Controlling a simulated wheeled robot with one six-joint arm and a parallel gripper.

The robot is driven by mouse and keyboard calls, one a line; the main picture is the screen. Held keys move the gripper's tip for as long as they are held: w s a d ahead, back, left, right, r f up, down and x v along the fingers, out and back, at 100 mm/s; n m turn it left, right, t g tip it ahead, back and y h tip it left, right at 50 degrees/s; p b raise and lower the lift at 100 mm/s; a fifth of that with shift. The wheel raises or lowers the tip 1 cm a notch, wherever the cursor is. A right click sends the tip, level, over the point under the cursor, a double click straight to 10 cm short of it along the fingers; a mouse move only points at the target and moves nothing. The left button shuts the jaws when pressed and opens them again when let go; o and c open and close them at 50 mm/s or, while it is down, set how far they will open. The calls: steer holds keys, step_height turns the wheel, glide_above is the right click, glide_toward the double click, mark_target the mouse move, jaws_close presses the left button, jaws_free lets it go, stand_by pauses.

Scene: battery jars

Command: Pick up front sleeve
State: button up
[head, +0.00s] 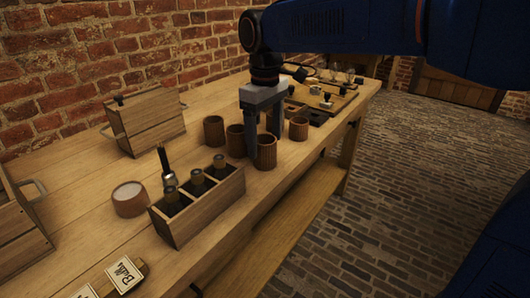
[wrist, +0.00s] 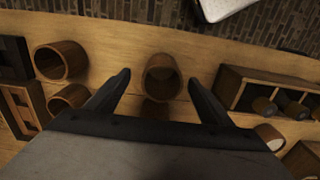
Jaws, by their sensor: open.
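The front sleeve (head: 266,153) is a brown, open-topped ribbed cylinder standing upright near the bench's front edge. In the wrist view the sleeve (wrist: 161,85) shows its round dark opening between my fingertips. My gripper (head: 265,142) points down over it with the fingers apart and nothing held. In the wrist view my gripper (wrist: 159,78) has one finger on each side of the sleeve, with visible gaps. I cannot tell how far down the fingers reach. Other similar sleeves stand close by: one to the right (head: 299,129), one behind left (head: 235,141) and one farther back (head: 213,130).
A wooden three-compartment box (head: 197,208) with dark jars stands to the left on the bench (head: 88,235). A round pot (head: 129,199) and a handled wooden case (head: 146,122) are behind it. Trays and small parts (head: 322,100) lie at the far right end. Brick floor lies beyond the front edge.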

mark_target(265, 152)
steer(key=shift+s+f, duration=0.2)
steer(key=shift+f, duration=2.05)
steer(key=c, duration=1.1)
